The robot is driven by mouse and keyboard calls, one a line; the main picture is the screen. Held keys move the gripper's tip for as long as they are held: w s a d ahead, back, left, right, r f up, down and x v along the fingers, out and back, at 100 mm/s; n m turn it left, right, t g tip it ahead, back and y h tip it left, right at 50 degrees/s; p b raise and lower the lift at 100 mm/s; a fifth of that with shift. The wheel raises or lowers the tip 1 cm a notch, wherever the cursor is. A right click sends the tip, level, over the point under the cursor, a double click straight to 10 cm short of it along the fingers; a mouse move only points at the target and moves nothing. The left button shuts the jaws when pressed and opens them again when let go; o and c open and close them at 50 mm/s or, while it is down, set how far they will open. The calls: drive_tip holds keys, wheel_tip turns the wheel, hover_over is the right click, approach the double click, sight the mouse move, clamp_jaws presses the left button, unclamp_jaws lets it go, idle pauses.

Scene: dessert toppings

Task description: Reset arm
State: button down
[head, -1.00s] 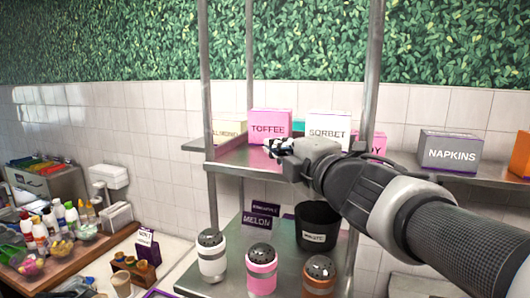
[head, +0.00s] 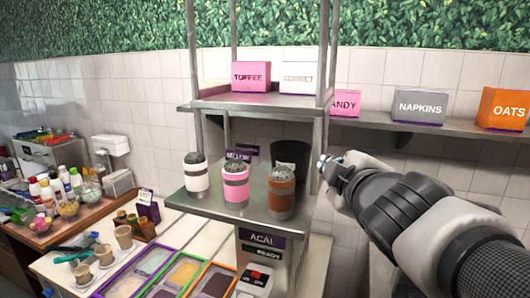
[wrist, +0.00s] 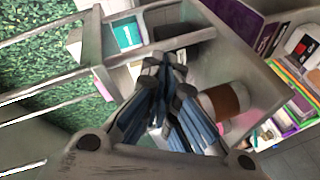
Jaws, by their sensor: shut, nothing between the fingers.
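My gripper (head: 322,163) is in the head view, right of the metal shelf unit, in the air and empty. In the wrist view its fingers (wrist: 165,62) are together at the tips, with nothing between them. My arm comes in from the lower right of the head view. Three shakers stand on the middle shelf: white (head: 196,179), pink (head: 236,184) and brown (head: 281,190). The brown one is nearest my gripper, with a gap between them.
The shelf unit's post (head: 321,130) stands close left of my gripper. The wall shelf (head: 385,122) holds candy, napkins (head: 421,105) and oats (head: 505,108) boxes. A black waste bin (head: 291,158) stands behind the brown shaker. Topping trays (head: 184,272) and cups (head: 124,237) are lower left.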

drive_tip(key=s+d+f+m+g+h+b, duration=0.15)
drive_tip(key=s+f+m+g+b, duration=0.3)
drive_tip(key=f, duration=0.75)
drive_tip(key=s+d+f+m+g+h+b, duration=0.1)
drive_tip(key=s+d+f+m+b, duration=0.3)
drive_tip(key=s+f, duration=0.55)
drive_tip(key=s+a+f+m+g+y+b, duration=0.1)
drive_tip(key=s+a+f+m+g+b, duration=0.1)
drive_tip(key=s+f, duration=0.4)
drive_tip(key=s+a+f+m+g+y+b, duration=0.1)
drive_tip(key=s+f+b, duration=0.4)
drive_tip(key=f, duration=0.8)
drive_tip(key=shift+s+a+m+g+b, duration=0.3)
drive_tip(key=shift+s+a+m+g, duration=0.45)
drive_tip(key=shift+g, duration=0.5)
